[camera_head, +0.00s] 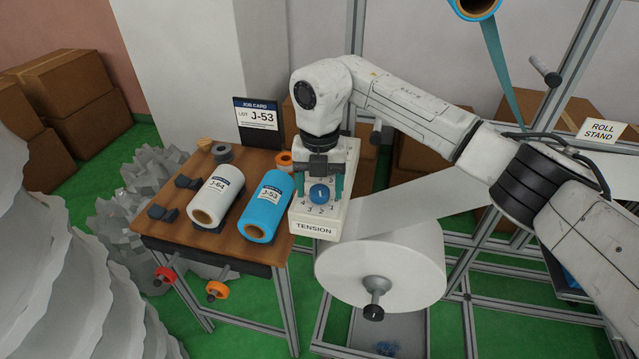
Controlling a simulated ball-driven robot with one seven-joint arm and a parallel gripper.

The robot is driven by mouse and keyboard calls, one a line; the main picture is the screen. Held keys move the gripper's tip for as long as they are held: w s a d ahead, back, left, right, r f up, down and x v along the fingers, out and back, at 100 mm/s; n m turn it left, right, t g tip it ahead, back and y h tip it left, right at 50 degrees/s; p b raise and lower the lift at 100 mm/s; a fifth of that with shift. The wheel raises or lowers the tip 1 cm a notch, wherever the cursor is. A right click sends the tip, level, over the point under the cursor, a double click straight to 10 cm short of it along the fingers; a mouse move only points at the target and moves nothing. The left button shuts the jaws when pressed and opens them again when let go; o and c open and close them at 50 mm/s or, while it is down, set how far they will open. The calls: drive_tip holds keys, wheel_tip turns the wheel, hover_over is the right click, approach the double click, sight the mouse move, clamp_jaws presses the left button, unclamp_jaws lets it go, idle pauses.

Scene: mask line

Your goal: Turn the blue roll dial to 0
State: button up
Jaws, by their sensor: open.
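The blue roll dial (319,194) is a round blue knob on the top face of a white box labelled TENSION (316,225). Small digits are printed around the dial; a 3, a 2 and a 1 seem to show at its near side. The dial's pointer is too small to read. My gripper (319,185) points down over the box, its two teal fingers apart on the left and right of the dial. I cannot tell whether they touch it. My gripper's body hides the far part of the dial's scale.
A wooden table (165,235) at the left holds a white roll (216,194), a blue roll (268,206) and a job card (257,118) reading J-53. A large white roll (385,262) hangs in the metal frame just right of and below the box. Cartons (85,110) stand behind.

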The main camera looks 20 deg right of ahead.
drive_tip(key=c, duration=1.1)
drive_tip(key=shift+o, duration=0.2)
drive_tip(key=shift+n, duration=0.3)
drive_tip(key=n, duration=0.3)
drive_tip(key=shift+n, duration=0.3)
drive_tip(key=n+b, duration=0.1)
drive_tip(key=n, duration=0.2)
drive_tip(key=shift+w+n, duration=0.1)
drive_tip(key=shift+n, duration=0.2)
drive_tip(key=n, duration=0.4)
drive_tip(key=shift+b, duration=0.3)
drive_tip(key=shift+n, duration=2.1)
